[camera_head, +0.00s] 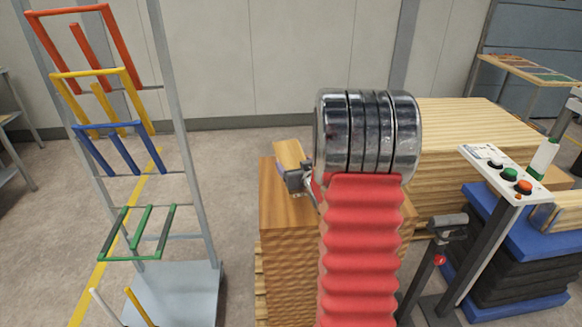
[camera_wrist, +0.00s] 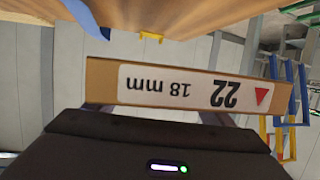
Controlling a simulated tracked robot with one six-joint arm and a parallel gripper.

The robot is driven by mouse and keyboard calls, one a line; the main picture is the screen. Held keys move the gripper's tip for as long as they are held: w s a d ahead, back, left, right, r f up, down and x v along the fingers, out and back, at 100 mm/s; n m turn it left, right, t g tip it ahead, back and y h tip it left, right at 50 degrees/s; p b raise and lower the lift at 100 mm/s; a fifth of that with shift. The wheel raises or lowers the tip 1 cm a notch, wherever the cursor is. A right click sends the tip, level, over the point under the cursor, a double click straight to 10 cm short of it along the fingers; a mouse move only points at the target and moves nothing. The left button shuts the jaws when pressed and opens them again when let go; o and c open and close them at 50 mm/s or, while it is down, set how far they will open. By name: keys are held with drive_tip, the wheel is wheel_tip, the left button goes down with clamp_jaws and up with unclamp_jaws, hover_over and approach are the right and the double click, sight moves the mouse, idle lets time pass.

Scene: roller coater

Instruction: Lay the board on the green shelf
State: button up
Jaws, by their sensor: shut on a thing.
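The board (camera_head: 289,154) is a light brown wooden piece, seen in part beside my arm in the head view. My gripper (camera_head: 298,180) is shut on it; my red bellows arm and metal rings hide part of the gripper. In the wrist view the board's edge (camera_wrist: 274,94) crosses the picture, with an upside-down label reading "22" and "18 mm". The green shelf (camera_head: 142,228) is three bars on the rack at the left, the lowest coloured level, and looks empty. The board is to the right of it and apart from it.
Red (camera_head: 82,45), yellow (camera_head: 104,100) and blue (camera_head: 110,150) shelves sit above the green one on the grey rack (camera_head: 183,140). A wooden stack (camera_head: 285,235) stands below my gripper. A button panel (camera_head: 510,172) stands at the right. Floor is clear between rack and stack.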

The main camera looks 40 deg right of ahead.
drive_tip(key=w+a+n+y, duration=0.1)
drive_tip(key=a+n+y, duration=0.1)
drive_tip(key=a, duration=1.8)
drive_tip(key=w+a+n+t+y, duration=0.1)
drive_tip(key=w+a+n+y, duration=0.1)
drive_tip(key=a, duration=1.8)
drive_tip(key=shift+w+f+n+y, duration=0.15)
drive_tip(key=shift+f+n+y, duration=0.15)
drive_tip(key=shift+y, duration=0.6)
